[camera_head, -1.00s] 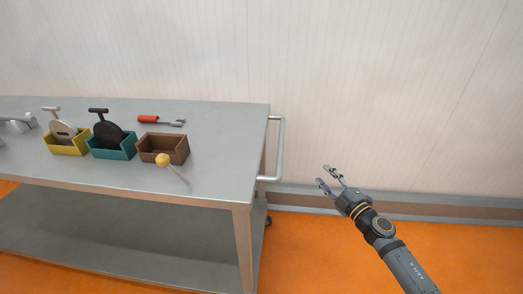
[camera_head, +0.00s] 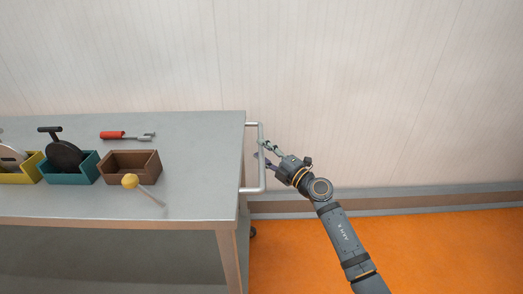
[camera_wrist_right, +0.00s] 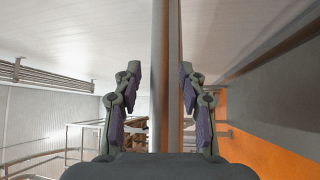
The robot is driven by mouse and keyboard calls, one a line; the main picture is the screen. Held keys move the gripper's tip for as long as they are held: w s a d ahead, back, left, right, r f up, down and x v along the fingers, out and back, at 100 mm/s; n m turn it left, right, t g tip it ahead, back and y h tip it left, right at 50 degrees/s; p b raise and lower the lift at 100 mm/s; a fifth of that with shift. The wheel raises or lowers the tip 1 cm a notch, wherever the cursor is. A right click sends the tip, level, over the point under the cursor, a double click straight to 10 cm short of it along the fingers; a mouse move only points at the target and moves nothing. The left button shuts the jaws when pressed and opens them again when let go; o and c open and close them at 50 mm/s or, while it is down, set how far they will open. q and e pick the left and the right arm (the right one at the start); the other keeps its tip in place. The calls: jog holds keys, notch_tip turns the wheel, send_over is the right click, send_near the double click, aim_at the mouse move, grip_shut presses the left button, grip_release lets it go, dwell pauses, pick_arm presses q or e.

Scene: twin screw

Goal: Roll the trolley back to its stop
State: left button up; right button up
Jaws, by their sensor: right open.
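The trolley (camera_head: 200,135) is a grey metal cart with a flat top and a lower shelf, standing at the left of the head view. Its handle (camera_head: 262,177) is a pale bar on the right end. My right gripper (camera_head: 261,149) is open at the handle. In the right wrist view the handle bar (camera_wrist_right: 166,80) runs upright between the two open fingers (camera_wrist_right: 160,88), with gaps on both sides. My left gripper is not in view.
On the trolley top are a brown box (camera_head: 130,168), a teal box (camera_head: 68,169), a yellow box (camera_head: 22,170), a red-handled tool (camera_head: 125,136) and a yellow-knobbed stick (camera_head: 132,181). A pale wall (camera_head: 380,90) stands behind. Orange floor (camera_head: 440,250) is clear at right.

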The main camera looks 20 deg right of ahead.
jog(key=shift+w+a, duration=0.2)
jog(key=shift+w, duration=0.2)
grip_shut()
